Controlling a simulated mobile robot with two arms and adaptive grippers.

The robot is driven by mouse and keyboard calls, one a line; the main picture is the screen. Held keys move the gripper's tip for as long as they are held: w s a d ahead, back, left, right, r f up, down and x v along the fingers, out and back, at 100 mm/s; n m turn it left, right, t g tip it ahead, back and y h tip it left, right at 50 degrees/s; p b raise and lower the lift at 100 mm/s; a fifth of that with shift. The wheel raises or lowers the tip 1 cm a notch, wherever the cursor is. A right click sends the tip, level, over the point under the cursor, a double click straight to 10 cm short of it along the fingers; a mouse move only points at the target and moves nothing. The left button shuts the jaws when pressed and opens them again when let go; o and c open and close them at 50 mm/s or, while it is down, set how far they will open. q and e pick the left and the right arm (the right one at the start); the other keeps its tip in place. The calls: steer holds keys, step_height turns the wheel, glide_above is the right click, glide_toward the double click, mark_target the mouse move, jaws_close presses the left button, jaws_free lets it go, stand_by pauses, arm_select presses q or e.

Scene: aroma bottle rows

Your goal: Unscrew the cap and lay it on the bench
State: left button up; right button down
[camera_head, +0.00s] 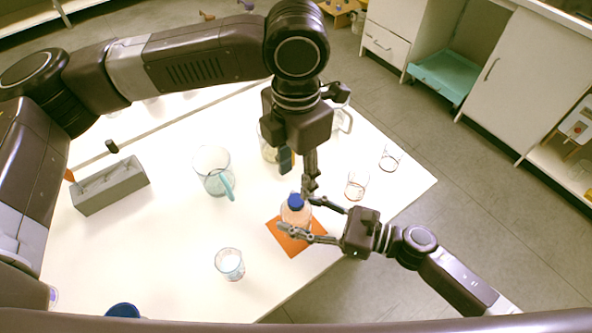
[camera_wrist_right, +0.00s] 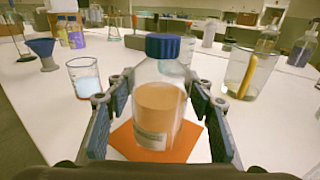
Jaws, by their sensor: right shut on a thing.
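A clear bottle (camera_head: 292,216) with orange contents stands upright on an orange mat (camera_head: 291,247). Its blue cap (camera_head: 296,200) is on its neck. In the right wrist view the bottle (camera_wrist_right: 158,105) fills the middle, with the cap (camera_wrist_right: 163,46) on top and the mat (camera_wrist_right: 186,150) beneath. My right gripper (camera_head: 297,211) is shut on the bottle body, one finger on each side. My left gripper (camera_head: 298,172) hangs above and behind the bottle, its fingers apart with nothing visible held. It does not show in the right wrist view.
A jug with a light-blue handle (camera_head: 213,173) and a beaker (camera_head: 230,264) stand left of the bottle. Glasses (camera_head: 356,186) stand to its right. A grey block (camera_head: 110,186) lies at the far left. The white bench (camera_head: 165,245) has bare room at front left.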

mark_target(296, 200)
arm_select(q)
steer(key=shift+f, duration=3.95)
